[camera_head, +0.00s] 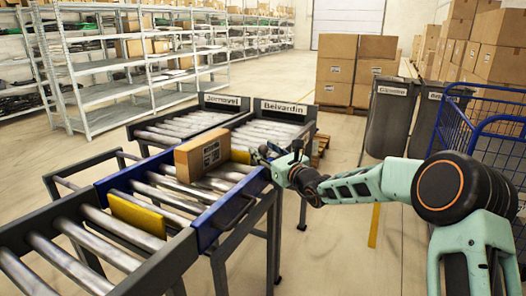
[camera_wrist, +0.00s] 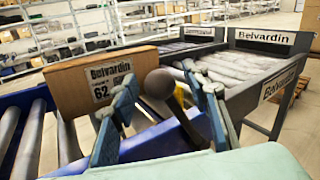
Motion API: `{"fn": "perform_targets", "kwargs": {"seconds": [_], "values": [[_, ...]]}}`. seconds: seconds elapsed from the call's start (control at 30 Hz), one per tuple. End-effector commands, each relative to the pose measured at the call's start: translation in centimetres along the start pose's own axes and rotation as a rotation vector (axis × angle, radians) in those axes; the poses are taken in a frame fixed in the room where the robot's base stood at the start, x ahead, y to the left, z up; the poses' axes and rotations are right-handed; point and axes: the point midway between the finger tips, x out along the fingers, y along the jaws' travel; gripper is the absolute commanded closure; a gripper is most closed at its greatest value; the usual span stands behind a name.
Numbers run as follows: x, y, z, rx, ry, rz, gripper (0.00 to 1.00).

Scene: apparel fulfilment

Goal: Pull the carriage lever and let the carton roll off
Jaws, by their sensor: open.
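A brown carton (camera_head: 202,155) with a Belvardin label sits on the rollers of the blue-sided carriage (camera_head: 208,228). In the wrist view the carton (camera_wrist: 78,85) stands at left, its label partly behind a finger. The lever's dark ball knob (camera_wrist: 160,83) shows between the two fingers of my gripper (camera_wrist: 161,78), with a gap visible on each side. The gripper is open. In the head view my gripper (camera_head: 268,156) is at the carriage's right side, beside the carton, and the lever is hard to make out.
Two roller lanes lie beyond the carriage; the right one bears a Belvardin sign (camera_head: 283,107), the left another sign (camera_head: 222,100). A yellow plate (camera_head: 137,214) stands at the carriage's near end. Grey bins (camera_head: 390,118) and a blue cage cart (camera_head: 490,110) stand at right.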

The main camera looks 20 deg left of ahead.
Motion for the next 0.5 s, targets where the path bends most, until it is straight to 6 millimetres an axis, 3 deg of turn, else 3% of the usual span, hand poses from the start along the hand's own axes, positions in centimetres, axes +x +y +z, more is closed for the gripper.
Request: {"fn": "perform_targets", "kwargs": {"seconds": [0.37, 0.5], "values": [[0.45, 0.05, 0.06, 0.0, -0.001, 0.001, 0.58], [0.44, 0.04, 0.06, 0.0, -0.001, 0.0, 0.72]]}}
